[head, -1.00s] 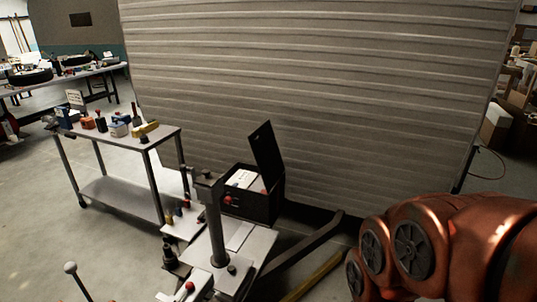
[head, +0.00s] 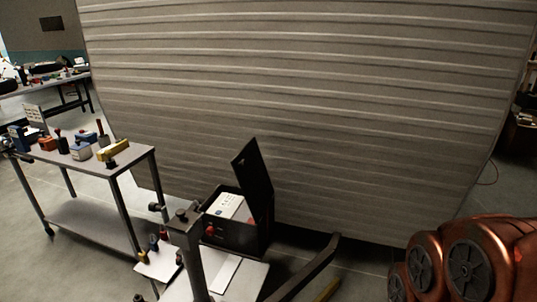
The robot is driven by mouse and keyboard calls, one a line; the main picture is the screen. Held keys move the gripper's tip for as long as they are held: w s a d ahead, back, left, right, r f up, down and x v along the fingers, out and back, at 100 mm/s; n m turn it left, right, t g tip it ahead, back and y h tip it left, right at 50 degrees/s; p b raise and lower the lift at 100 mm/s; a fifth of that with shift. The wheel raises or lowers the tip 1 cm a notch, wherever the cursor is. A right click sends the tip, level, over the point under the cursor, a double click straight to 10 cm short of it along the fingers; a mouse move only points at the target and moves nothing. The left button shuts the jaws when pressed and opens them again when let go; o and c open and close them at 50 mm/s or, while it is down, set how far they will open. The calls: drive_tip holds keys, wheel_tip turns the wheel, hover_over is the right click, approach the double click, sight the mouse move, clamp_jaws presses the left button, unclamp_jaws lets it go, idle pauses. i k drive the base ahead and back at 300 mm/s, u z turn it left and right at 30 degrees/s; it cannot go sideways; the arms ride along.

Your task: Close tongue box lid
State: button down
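The tongue box (head: 240,238) is a black box on the camper's tongue, in the lower middle of the head view, in front of the camper wall. Its black lid (head: 254,177) stands up open on the right side of the box, tilted a little. My copper-coloured arm shows at the lower right, well apart from the box. My gripper is out of view.
The ribbed camper wall (head: 300,110) fills the back. A metal cart (head: 135,161) with small tools stands at the left. A jack post (head: 187,245) stands just in front of the box. A dark frame bar (head: 305,268) runs along the floor at right of the box.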

sight(258, 179)
drive_tip(key=u, duration=0.15)
drive_tip(key=i, duration=0.65)
drive_tip(key=u, duration=0.8)
drive_tip(key=i, duration=0.45)
drive_tip(key=u, duration=0.45)
